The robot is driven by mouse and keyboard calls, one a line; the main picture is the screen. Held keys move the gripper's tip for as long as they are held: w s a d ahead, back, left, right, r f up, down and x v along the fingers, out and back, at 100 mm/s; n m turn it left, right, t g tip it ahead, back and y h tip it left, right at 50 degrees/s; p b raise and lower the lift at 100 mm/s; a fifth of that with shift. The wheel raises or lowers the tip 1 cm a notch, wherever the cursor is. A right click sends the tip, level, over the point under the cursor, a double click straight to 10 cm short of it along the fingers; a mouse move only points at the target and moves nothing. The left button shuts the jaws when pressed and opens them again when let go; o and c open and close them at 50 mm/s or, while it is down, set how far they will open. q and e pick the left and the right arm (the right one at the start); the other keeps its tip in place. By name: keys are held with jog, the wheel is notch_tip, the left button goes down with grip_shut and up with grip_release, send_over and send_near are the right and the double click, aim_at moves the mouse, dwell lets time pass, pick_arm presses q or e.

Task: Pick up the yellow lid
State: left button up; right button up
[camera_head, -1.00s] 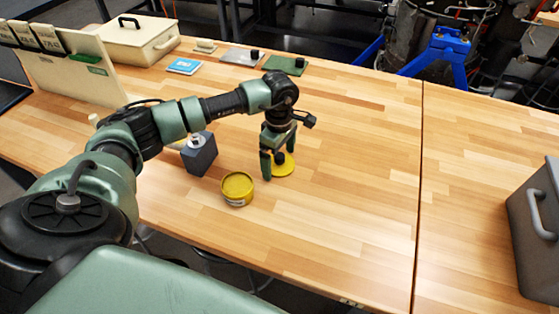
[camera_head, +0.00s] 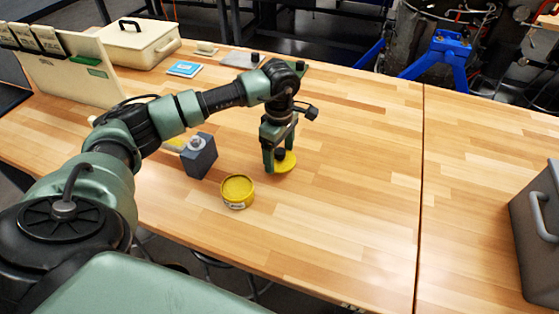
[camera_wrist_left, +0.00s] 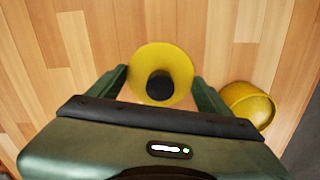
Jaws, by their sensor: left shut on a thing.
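The yellow lid (camera_head: 287,166) is a round disc with a black knob, right of the yellow tin on the wooden table. My left gripper (camera_head: 281,160) points down over it and is shut on it. In the left wrist view the lid (camera_wrist_left: 178,62) shows between the fingers, with its dark knob in the middle. I cannot tell whether it is clear of the table. The round yellow tin (camera_head: 238,191) stands just left and nearer; it also shows at the right of the left wrist view (camera_wrist_left: 248,103). My right gripper is out of view.
A dark grey block (camera_head: 200,160) with a silver knob stands left of the tin. A beige lidded box (camera_head: 135,45), a blue booklet (camera_head: 184,68) and flat plates lie at the back. A grey case (camera_head: 537,235) stands far right. The table's middle right is clear.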

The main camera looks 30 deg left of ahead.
aim_at(280, 151)
pick_arm(q)
notch_tip(280, 151, up, 17)
jog(key=b, duration=0.2)
jog(key=shift+b, duration=0.35)
